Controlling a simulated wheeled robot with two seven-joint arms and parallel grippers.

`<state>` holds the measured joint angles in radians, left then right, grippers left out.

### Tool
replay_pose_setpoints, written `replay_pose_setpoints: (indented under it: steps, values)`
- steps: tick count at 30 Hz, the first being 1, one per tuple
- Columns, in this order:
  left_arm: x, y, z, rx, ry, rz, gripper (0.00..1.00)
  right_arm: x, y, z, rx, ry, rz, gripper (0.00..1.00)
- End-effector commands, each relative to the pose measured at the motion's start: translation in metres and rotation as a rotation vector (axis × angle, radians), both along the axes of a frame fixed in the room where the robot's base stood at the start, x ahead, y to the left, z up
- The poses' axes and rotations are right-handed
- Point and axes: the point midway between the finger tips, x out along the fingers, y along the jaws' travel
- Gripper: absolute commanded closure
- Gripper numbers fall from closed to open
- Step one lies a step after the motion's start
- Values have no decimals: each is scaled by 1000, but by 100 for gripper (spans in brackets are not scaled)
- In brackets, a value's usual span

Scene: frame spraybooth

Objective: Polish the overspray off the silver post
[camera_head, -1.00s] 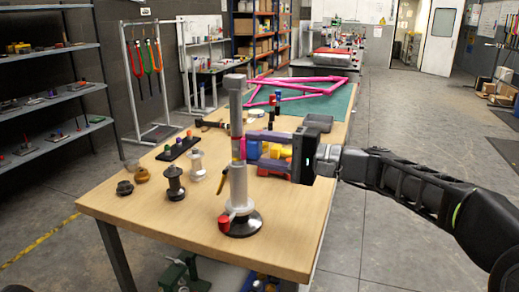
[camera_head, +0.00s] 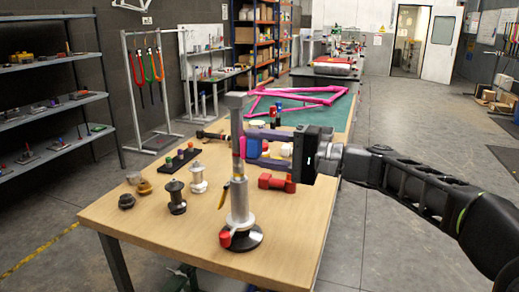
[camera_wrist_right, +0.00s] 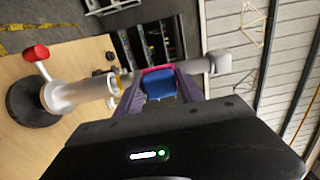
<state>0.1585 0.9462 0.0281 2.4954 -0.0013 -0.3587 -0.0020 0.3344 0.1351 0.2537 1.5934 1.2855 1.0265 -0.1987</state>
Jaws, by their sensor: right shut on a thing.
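The silver post (camera_head: 237,125) stands upright on a round black base (camera_head: 245,240) with a red knob (camera_head: 225,239) and a yellow lever (camera_head: 224,192) near the bench's front. A small coloured patch shows around its middle. My right gripper (camera_head: 247,149) comes in from the right at mid-post and is shut on a blue pad (camera_wrist_right: 158,86) with a pink edge (camera_wrist_right: 158,69). In the right wrist view the pink edge lies against or very near the post (camera_wrist_right: 205,66); I cannot tell if it touches. My left gripper is out of view.
The wooden bench (camera_head: 180,240) carries dark and silver spools (camera_head: 174,197), a black rack with coloured knobs (camera_head: 179,159), a red block (camera_head: 276,183) under my gripper, and a pink frame (camera_head: 300,100) on a green mat. The bench's front left is clear.

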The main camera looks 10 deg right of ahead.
Motion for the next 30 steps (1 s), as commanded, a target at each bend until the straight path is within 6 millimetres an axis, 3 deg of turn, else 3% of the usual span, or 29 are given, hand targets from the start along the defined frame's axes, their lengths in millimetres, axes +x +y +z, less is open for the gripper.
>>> replay_pose_setpoints:
  steps: [8, 21, 30]
  values:
    - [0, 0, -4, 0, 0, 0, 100, -5, -5, 0, 2, -2, 3, 88]
    - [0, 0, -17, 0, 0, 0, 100, -28, -45, -1, 1, -1, -2, 88]
    - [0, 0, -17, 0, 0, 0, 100, -32, -51, 0, 1, -1, 0, 88]
